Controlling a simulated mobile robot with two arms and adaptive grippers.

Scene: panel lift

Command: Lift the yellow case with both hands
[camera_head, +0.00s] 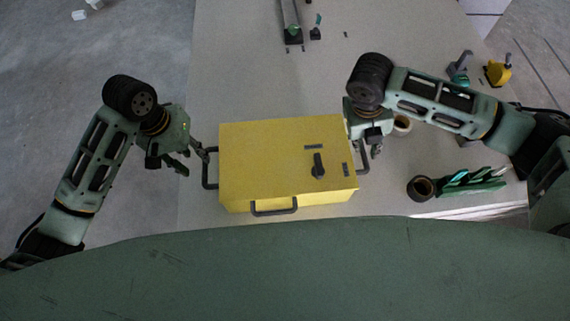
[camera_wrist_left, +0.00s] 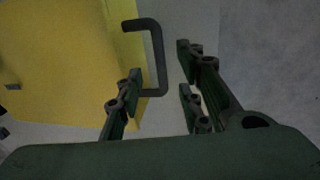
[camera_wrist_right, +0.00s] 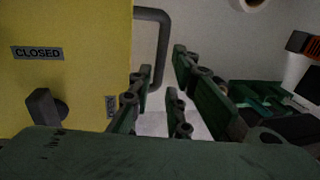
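The yellow case (camera_head: 265,160) sits on the grey table in the head view, with a dark handle on its left side (camera_head: 207,170), its right side (camera_head: 364,164) and its front. It also shows in the left wrist view (camera_wrist_left: 60,60) and the right wrist view (camera_wrist_right: 70,90). My left gripper (camera_head: 196,160) is open at the left handle (camera_wrist_left: 160,60), whose bar appears between its spread fingers. My right gripper (camera_head: 371,147) is open near the right handle (camera_wrist_right: 163,50). That bar appears near its left finger. Neither gripper has closed on a handle.
A black dial (camera_head: 318,166) and a "CLOSED" label (camera_wrist_right: 37,53) are on the case. To its right are a dark roll (camera_head: 421,188), a green rack (camera_head: 470,182) and a pale ring (camera_head: 402,124). A yellow tool (camera_head: 498,72) lies farther back. Table space behind the case is mostly clear.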

